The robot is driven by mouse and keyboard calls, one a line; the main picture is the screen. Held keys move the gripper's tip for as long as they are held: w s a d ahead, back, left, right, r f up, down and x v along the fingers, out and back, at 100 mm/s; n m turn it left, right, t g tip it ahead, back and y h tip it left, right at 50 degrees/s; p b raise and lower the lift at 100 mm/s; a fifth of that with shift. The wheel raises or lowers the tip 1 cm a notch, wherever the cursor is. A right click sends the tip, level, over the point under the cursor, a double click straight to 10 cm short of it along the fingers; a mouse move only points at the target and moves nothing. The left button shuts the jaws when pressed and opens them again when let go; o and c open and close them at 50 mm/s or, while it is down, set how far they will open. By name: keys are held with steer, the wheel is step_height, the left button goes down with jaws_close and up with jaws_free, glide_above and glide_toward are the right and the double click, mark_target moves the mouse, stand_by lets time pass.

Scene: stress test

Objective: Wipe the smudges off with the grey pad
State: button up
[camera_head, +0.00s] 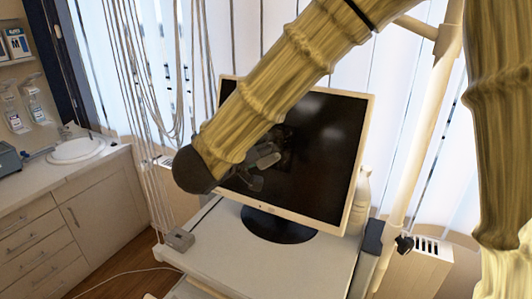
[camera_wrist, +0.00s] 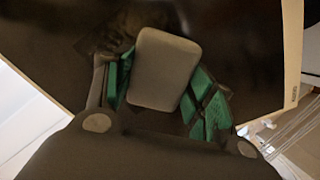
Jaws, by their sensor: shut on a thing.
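My gripper (camera_wrist: 163,85) is shut on the grey pad (camera_wrist: 165,68), a rounded block between its two green-lined fingers. In the head view the grey pad (camera_head: 266,158) shows small beside my arm, in front of the monitor screen (camera_head: 325,135). The screen is dark and upright, with a pale frame. A dull brownish smudge (camera_wrist: 128,30) shows on the screen just beyond the pad in the wrist view. I cannot tell whether the pad touches the screen. My arm hides the screen's left part in the head view, so other smudges may be hidden.
The monitor stands on a white table (camera_head: 305,265). A small grey box (camera_head: 179,240) sits at the table's left corner. Hoses (camera_head: 150,90) hang at the left, and a pale pole (camera_head: 420,140) stands at the right. A counter with a sink (camera_head: 77,150) is farther left.

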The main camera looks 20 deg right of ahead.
mark_target(277, 140)
steer(key=shift+w+a, duration=1.5)
steer(key=shift+w+d+r, duration=0.2)
steer(key=shift+r, duration=0.55)
steer(key=shift+w+d+r, duration=0.15)
steer(key=shift+d+r, duration=0.05)
steer(key=shift+r, duration=0.5)
steer(key=shift+s+d, duration=2.6)
steer(key=shift+s, duration=0.05)
steer(key=shift+d, duration=0.1)
steer(key=shift+s+d, duration=1.2)
steer(key=shift+s, duration=0.1)
steer(key=shift+w+a, duration=0.1)
steer(key=shift+a, duration=0.05)
steer(key=shift+w+a, duration=1.25)
steer(key=shift+a, duration=0.05)
